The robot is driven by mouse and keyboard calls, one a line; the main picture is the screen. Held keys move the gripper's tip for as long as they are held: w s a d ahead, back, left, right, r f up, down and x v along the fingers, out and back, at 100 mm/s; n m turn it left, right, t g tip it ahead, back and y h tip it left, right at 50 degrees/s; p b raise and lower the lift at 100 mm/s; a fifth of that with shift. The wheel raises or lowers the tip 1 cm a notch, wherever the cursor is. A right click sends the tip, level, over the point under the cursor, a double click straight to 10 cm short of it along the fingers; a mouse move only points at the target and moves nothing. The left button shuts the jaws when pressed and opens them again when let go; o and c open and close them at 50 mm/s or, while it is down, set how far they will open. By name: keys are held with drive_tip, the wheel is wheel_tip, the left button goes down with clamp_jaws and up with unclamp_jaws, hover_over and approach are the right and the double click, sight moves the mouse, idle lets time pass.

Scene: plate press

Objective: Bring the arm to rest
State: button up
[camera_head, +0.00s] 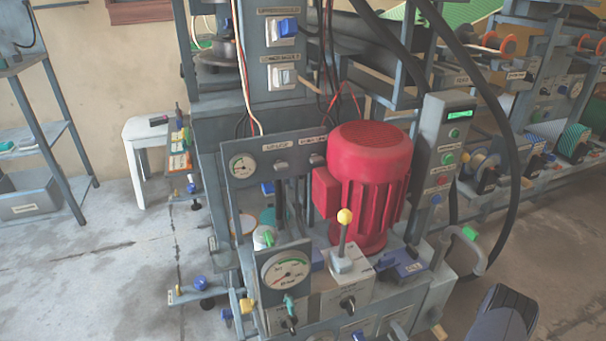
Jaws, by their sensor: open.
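A dark, rounded, ribbed part (503,314) shows at the bottom right edge; it looks like a part of my arm, and the frame cuts off the rest. My gripper does not show in the head view. The dark part stands to the right of the press, with a strip of floor between them in the picture. The press (212,135) has a big red motor (368,175), a yellow-knobbed lever (344,225) and a round gauge (286,277). I cannot tell whether my gripper holds anything.
A control post (441,150) with a lit green display stands right of the motor. A thick black hose (514,150) loops down beside it. Racks with spools (540,130) stand at the back right. A white stool (146,140) and a grey shelf (45,130) stand left. Floor (90,270) is open front left.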

drive_tip(key=m+p, duration=0.1)
drive_tip(key=m, duration=0.6)
drive_tip(key=shift+r+p, duration=0.1)
drive_tip(key=shift+p, duration=0.2)
drive_tip(key=m+p, duration=0.1)
drive_tip(key=m, duration=0.6)
drive_tip(key=shift+p, duration=0.4)
drive_tip(key=shift+d, duration=0.1)
drive_tip(key=shift+s+d, duration=0.1)
drive_tip(key=shift+s, duration=0.25)
drive_tip(key=shift+s+d, duration=0.1)
drive_tip(key=shift+s, duration=0.25)
